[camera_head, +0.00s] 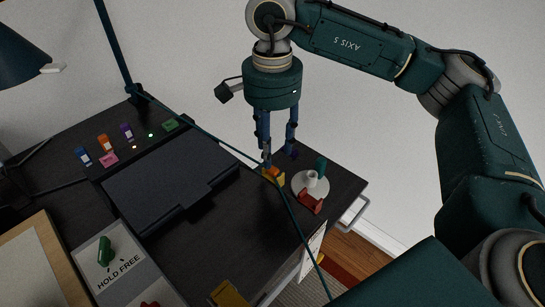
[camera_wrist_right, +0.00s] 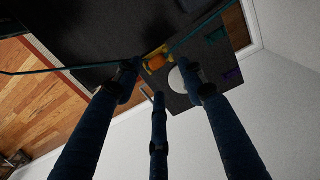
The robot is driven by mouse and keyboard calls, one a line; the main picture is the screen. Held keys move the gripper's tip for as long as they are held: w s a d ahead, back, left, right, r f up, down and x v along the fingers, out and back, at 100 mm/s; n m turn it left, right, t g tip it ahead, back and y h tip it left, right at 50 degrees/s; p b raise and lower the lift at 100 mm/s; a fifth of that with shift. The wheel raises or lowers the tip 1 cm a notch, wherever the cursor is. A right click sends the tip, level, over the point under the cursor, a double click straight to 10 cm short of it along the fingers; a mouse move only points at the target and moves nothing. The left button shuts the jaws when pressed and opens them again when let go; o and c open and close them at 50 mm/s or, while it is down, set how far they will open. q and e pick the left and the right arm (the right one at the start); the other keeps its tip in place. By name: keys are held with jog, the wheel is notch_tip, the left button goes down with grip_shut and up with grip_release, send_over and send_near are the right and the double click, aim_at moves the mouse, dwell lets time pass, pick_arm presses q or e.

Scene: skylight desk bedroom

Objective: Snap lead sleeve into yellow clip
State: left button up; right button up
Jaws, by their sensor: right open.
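A yellow clip (camera_head: 279,180) stands on the desk near its right end, and it also shows in the right wrist view (camera_wrist_right: 164,49). A small orange piece, possibly the lead sleeve (camera_wrist_right: 156,62), is at this clip; I cannot tell whether it is seated. A thin teal lead (camera_head: 222,141) crosses the desk and passes at the clip. My right gripper (camera_head: 279,158) is open above the clip, its fingers pointing down and spread; nothing shows held between them. The fingers partly hide the clip in the head view. My left gripper is not in view.
A white round dish (camera_head: 321,190) and a red clip (camera_head: 311,203) are right of the yellow clip. A purple piece (camera_head: 290,150) lies behind. A black case (camera_head: 172,178) fills the desk's middle. Another yellow piece (camera_head: 228,293) is at the front edge.

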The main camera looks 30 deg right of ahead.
notch_tip(320, 180, up, 7)
jog(key=shift+r, duration=0.2)
dwell(0.5)
